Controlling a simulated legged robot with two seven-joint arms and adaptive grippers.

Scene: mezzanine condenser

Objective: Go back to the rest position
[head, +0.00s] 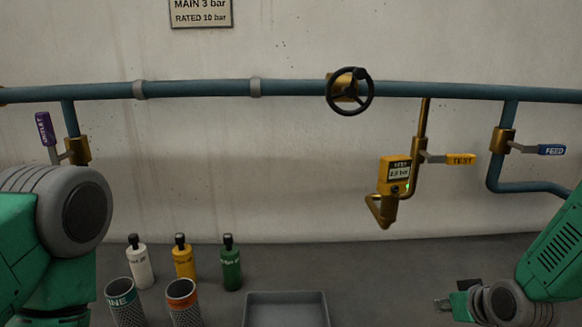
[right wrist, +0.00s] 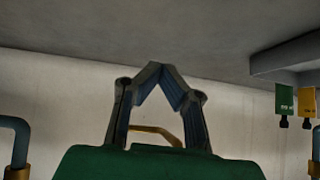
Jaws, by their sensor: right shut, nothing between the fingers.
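My right gripper (head: 443,303) shows at the lower right of the head view, over the grey bench and right of the grey tray (head: 286,296). In the right wrist view its two fingers (right wrist: 154,68) meet at the tips, with nothing held between them. My green and grey left arm fills the left edge of the head view, but its gripper is out of the picture.
A blue pipe (head: 205,88) with a black handwheel (head: 350,92) crosses the wall. Purple (head: 44,129), yellow TEST (head: 461,159) and blue FEED (head: 551,150) lever handles stick out, beside a yellow gauge (head: 394,175). Bottles (head: 184,263) and mesh cylinders (head: 183,303) stand left of the tray.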

